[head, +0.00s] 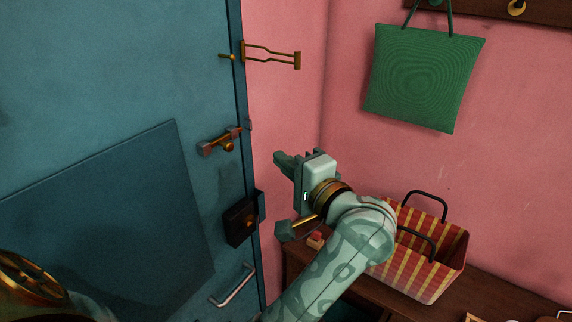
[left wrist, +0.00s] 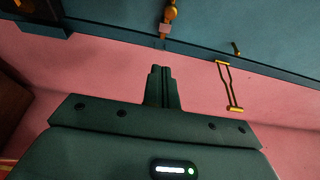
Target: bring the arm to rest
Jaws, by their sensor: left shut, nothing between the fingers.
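My left arm reaches up through the middle of the head view, and my left gripper (head: 282,160) is raised in front of the pink wall, just right of the blue door's edge. The gripper is shut and empty. In the left wrist view its two fingers (left wrist: 162,84) are together with nothing between them. They are pointed toward the pink wall and the door side, and appear apart from the door fittings. My right gripper is not in view.
The blue door (head: 110,110) has a brass handle (head: 222,142), a dark lock box (head: 240,220) and a pull bar (head: 233,286). A brass latch (head: 272,54) is above. A green bag (head: 423,78) hangs at right.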

